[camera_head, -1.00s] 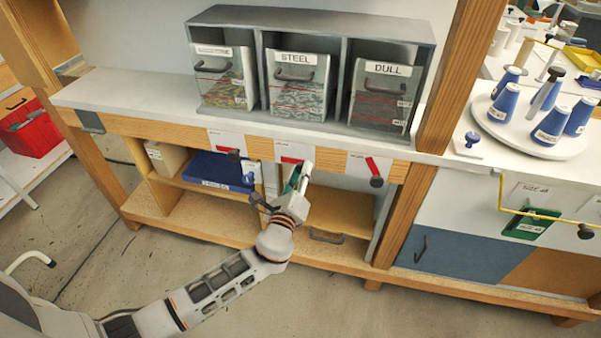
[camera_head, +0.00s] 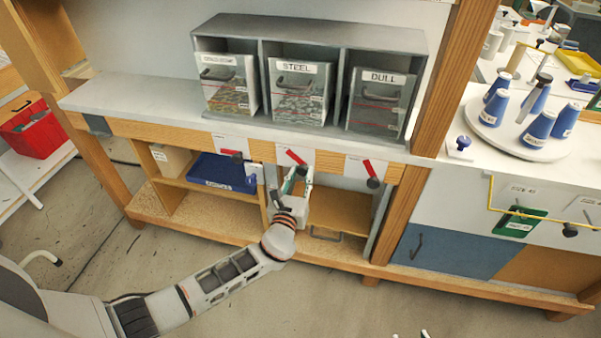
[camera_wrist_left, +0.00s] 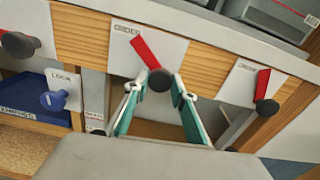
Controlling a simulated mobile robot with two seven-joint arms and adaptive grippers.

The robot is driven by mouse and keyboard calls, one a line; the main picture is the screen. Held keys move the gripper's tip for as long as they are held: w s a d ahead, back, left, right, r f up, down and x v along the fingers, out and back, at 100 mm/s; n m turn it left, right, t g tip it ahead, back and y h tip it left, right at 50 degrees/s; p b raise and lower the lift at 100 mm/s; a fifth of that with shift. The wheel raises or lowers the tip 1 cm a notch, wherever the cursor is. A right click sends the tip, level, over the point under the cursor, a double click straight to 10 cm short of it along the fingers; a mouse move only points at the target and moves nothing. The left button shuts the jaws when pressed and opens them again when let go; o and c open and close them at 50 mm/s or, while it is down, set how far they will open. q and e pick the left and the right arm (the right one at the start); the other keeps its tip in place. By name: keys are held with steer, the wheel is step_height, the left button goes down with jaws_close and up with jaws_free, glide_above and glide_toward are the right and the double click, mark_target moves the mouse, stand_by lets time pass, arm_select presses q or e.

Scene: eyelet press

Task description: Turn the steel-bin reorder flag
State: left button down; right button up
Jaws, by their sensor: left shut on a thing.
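The steel bin (camera_head: 298,103) stands in the middle of the grey rack, labelled STEEL. Below it, on a white card on the wooden rail, is its red reorder flag (camera_head: 295,156). The flag slants from upper left down to a dark round knob. In the left wrist view the flag (camera_wrist_left: 146,50) rises up and left from the knob (camera_wrist_left: 159,80). My left gripper (camera_wrist_left: 157,90) is shut on this knob, with a green-padded finger on each side. In the head view the left gripper (camera_head: 298,176) partly hides the knob. Small tips (camera_head: 411,335) at the bottom edge may be my right gripper.
A DULL bin (camera_head: 378,100) stands to the right; its flag (camera_head: 368,166) slants too. The left bin's flag (camera_head: 230,152) lies nearly level. A blue tray (camera_head: 215,172) with a blue knob sits on the shelf left of my gripper.

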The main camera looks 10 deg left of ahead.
arm_select(q)
steer(key=shift+r+m+p, duration=0.1)
steer(key=shift+m+p, duration=0.2)
steer(key=shift+m, duration=0.5)
steer(key=shift+m+p, duration=0.4)
steer(key=shift+m, duration=0.6)
steer(key=c, duration=1.7)
jaws_free()
steer(key=shift+s, duration=0.15)
steer(key=s, duration=1.1)
steer(key=shift+s, duration=0.35)
